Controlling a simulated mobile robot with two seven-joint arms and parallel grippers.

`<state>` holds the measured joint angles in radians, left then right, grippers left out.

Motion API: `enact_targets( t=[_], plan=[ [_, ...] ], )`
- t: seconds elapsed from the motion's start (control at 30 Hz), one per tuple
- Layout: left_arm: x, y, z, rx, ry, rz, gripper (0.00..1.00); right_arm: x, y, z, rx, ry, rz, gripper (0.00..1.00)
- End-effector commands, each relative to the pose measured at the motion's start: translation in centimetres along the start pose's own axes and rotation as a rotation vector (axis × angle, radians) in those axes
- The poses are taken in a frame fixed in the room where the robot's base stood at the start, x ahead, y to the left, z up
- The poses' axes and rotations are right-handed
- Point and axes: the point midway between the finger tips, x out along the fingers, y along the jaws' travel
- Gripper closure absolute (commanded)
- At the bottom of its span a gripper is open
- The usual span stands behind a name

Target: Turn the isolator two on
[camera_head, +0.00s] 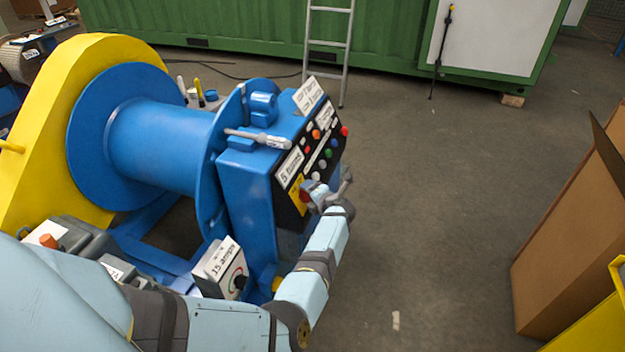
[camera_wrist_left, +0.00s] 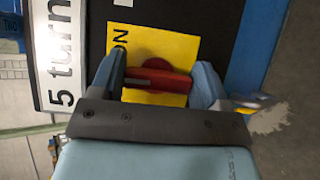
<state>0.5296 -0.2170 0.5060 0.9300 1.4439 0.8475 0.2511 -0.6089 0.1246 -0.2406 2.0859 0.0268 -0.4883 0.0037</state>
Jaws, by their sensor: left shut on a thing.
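A red rotary handle (camera_wrist_left: 158,79) sits on a yellow plate (camera_wrist_left: 172,47) on the front panel of the blue machine cabinet (camera_head: 245,185). The end of the word on the plate reads "N" in the wrist view. My left gripper (camera_wrist_left: 160,84) is shut on the red handle, with one finger at each end of its bar. In the head view my left gripper (camera_head: 318,195) reaches the lower part of the panel and covers much of the handle. I cannot read a label marking it as isolator two. My right gripper is not in view.
Coloured buttons (camera_head: 322,165) and a "5 turns" sign (camera_head: 289,167) are above the handle. A blue drum (camera_head: 160,145) is at left, cardboard (camera_head: 570,215) at right. The floor between is clear.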

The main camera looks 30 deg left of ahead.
Motion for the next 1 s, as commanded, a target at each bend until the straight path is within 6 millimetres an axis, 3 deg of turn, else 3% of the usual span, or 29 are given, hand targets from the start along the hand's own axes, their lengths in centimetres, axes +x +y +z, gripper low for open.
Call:
enact_targets(
  t=[0.03,0.5,1.0],
  plan=[
    [-0.5,1.0,0.3,0.036,0.002,-0.03,0.55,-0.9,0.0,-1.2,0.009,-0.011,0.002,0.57],
    [-0.3,0.5,0.2,0.39,0.0,-0.282,0.55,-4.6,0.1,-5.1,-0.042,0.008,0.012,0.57],
    [-0.1,-0.1,0.0,0.621,0.0,-0.441,0.55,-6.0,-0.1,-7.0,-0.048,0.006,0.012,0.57]
  ],
)
